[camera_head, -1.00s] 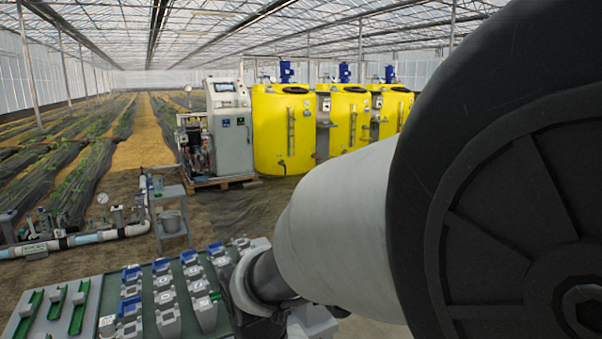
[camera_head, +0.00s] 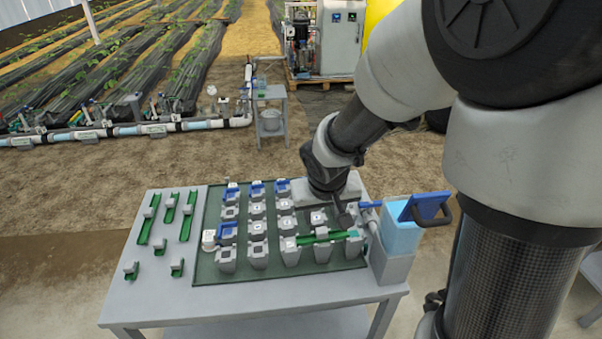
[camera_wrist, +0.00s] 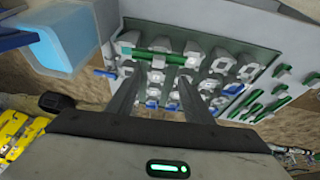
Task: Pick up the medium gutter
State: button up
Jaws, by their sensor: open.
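Several green gutters with grey blocks lie on the left part of the grey table (camera_head: 205,292). Long gutters (camera_head: 149,220) and (camera_head: 188,216) flank a shorter gutter (camera_head: 169,209), with short pieces (camera_head: 131,271) and (camera_head: 177,268) in front. Another green gutter (camera_head: 318,238) lies across the blocks at the right; it shows in the wrist view (camera_wrist: 160,56). I cannot tell for sure which is the medium one. My gripper (camera_wrist: 160,78) is open and empty above the right part of the block board. The loose gutters (camera_wrist: 270,107) are at the right in the wrist view.
A dark green board (camera_head: 207,266) bears rows of grey blocks, some with blue parts. A light blue container (camera_head: 400,236) with a blue lid stands at the table's right edge, close to my arm. A small stand (camera_head: 270,118) and pipework (camera_head: 110,132) are behind the table.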

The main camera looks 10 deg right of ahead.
jog(key=b, duration=0.2)
send_near(322, 230)
notch_tip(322, 230, down, 2)
jog(key=shift+w+b+x, duration=0.15)
jog(key=shift+b+x, duration=0.15)
jog(key=shift+x, duration=1.25)
jog(key=shift+w+b+x, duration=0.1)
jog(key=shift+b+x, duration=0.2)
jog(key=shift+x, duration=1.25)
jog(key=shift+r, duration=0.1)
jog(key=c, duration=1.2)
